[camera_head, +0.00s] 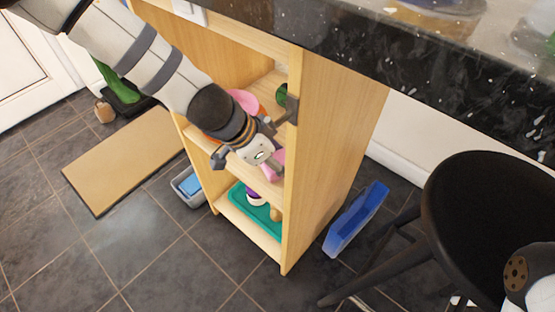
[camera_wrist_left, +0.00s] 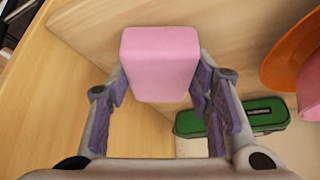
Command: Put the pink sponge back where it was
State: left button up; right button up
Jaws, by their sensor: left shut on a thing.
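The pink sponge (camera_wrist_left: 160,62) sits between the two fingers of my left gripper (camera_wrist_left: 162,85) in the left wrist view. The gripper is shut on it. In the head view, my left gripper (camera_head: 258,150) reaches into the open front of the wooden shelf unit (camera_head: 330,130). A small part of the sponge (camera_head: 276,165) shows beside the gripper, above the lower shelf; the rest is hidden. In the wrist view, pale wood lies around and behind the sponge. I cannot tell whether the sponge touches it. My right gripper is not in view.
A green case (camera_wrist_left: 232,118) and an orange round dish (camera_wrist_left: 292,55) are near the held sponge. A green tray (camera_head: 240,205) holds items on the bottom shelf. A blue bin (camera_head: 357,220) and black stool (camera_head: 480,200) stand to the right. The granite counter (camera_head: 400,60) overhangs.

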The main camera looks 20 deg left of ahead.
pick_arm(q)
jog(key=shift+r, duration=0.1)
jog(key=o, duration=1.1)
